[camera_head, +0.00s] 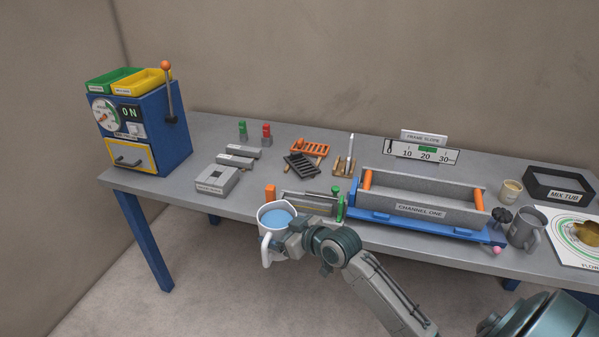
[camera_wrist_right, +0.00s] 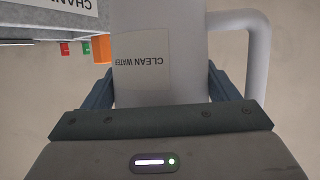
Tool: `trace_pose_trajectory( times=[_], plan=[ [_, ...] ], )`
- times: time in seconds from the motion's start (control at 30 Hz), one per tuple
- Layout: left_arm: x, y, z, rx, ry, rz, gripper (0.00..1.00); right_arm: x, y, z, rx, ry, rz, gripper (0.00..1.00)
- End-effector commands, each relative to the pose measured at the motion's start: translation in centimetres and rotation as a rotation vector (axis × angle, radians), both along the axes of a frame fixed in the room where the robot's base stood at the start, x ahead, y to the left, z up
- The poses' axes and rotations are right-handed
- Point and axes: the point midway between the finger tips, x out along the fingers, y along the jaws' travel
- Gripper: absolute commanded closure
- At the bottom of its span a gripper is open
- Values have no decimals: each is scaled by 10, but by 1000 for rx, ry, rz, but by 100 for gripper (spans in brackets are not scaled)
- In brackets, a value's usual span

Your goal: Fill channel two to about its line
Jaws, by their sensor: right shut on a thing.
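A white jug (camera_head: 275,219) with blue water in it is held up at the table's front edge. My right gripper (camera_head: 291,232) is shut on it. In the right wrist view, the jug (camera_wrist_right: 190,85) carries a "CLEAN WATER" label, and its handle is on the right. My left gripper is not in view.
A trough labelled "CHANNEL ONE" (camera_head: 420,210) stands on a blue base to the right. A grey pitcher (camera_head: 525,229), a beige cup (camera_head: 510,191) and a black mix tub (camera_head: 560,183) are further right. A blue machine (camera_head: 145,130) showing "ON" stands at left.

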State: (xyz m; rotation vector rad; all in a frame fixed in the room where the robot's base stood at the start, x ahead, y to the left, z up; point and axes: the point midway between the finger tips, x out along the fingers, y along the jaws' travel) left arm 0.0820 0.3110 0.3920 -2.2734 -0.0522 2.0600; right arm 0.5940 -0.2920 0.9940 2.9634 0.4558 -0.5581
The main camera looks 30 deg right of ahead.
Motion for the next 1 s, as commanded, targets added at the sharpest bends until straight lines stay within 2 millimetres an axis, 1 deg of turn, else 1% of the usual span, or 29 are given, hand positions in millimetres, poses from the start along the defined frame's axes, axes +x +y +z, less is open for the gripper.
trace_pose_trajectory(
  times=[0.03,0.1,0.2,0.3,0.43,0.53,0.67,0.87,0.9,0.93,1.0],
  plan=[
    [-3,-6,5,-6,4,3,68,15,-20,19,-14,-2,5,51],
    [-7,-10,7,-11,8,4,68,31,-42,38,-16,2,10,51],
    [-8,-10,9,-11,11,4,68,47,-70,62,-15,6,9,51],
    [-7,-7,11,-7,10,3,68,56,-89,80,-12,10,5,51],
    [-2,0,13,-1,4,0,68,61,-101,91,-5,15,2,51],
    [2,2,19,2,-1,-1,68,62,-102,92,24,40,1,51],
    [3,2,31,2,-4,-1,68,59,-99,86,120,123,1,51],
    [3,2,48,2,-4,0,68,53,-91,64,368,333,4,51],
    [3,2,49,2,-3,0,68,52,-90,58,414,372,4,51],
    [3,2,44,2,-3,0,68,52,-90,51,425,381,5,51],
    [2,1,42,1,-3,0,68,52,-90,43,459,409,4,51]
  ],
)
